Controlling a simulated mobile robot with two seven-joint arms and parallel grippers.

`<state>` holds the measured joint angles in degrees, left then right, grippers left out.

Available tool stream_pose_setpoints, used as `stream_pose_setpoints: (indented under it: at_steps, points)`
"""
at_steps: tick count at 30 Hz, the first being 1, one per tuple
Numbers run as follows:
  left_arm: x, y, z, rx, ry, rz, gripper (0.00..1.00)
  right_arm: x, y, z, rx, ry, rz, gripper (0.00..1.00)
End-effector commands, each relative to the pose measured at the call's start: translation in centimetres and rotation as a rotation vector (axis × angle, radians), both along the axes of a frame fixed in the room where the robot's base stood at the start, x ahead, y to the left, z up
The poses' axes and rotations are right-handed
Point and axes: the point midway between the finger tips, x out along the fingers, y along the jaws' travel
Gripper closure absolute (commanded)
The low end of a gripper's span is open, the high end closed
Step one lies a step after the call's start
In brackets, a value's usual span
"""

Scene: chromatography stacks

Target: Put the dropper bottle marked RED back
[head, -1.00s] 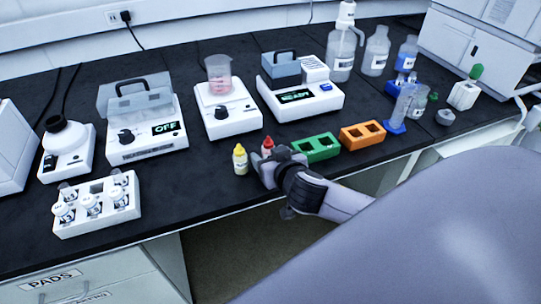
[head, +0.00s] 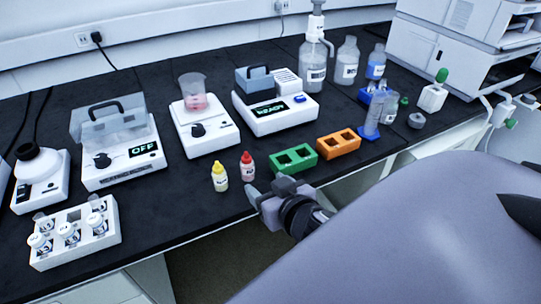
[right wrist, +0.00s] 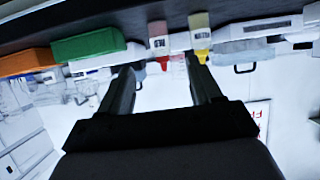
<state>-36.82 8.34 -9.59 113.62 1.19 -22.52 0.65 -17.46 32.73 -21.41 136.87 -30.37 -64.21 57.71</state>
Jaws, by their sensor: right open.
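The dropper bottle with the red cap (head: 247,166) stands upright on the black bench, right of a yellow-capped dropper bottle (head: 219,177). Its label is too small to read. My right gripper (head: 265,191) is open and empty at the bench's front edge, just in front and to the right of the red-capped bottle, apart from it. In the right wrist view, which looks upside down, the red-capped bottle (right wrist: 158,40) and the yellow-capped one (right wrist: 200,38) show beyond the spread fingers (right wrist: 165,78). My left gripper is not in view.
A green block with two empty square holes (head: 293,149) stands right of the red-capped bottle, and an orange one (head: 338,146) beside it. A white vial rack (head: 75,257) is at the left. Instruments line the back, including a balance holding a beaker (head: 193,90).

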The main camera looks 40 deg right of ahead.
Motion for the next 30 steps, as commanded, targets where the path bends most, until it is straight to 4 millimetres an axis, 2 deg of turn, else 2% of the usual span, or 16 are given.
stream_pose_setpoints:
  at_steps: [4,7,11,15,18,21,24,30]
  points:
    - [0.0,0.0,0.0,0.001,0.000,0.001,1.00,-0.7,0.3,-0.1,-0.002,0.012,0.009,0.36]
    - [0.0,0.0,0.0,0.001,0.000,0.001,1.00,-1.1,1.0,-2.2,-0.011,0.066,0.059,0.36]
    - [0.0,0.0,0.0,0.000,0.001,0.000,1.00,-2.2,3.2,-7.6,-0.015,0.175,0.199,0.36]
    - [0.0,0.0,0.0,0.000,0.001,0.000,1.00,-4.4,5.6,-13.1,0.004,0.238,0.343,0.36]
    - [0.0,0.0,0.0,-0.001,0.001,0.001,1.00,-6.0,6.7,-15.8,0.018,0.243,0.400,0.36]
    - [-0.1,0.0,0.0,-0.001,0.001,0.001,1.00,-7.2,7.3,-17.4,0.021,0.234,0.426,0.36]
    - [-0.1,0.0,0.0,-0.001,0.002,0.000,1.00,-7.9,7.5,-18.2,0.020,0.226,0.435,0.36]
    - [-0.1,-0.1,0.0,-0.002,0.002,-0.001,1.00,-8.0,7.6,-18.4,0.015,0.221,0.440,0.36]
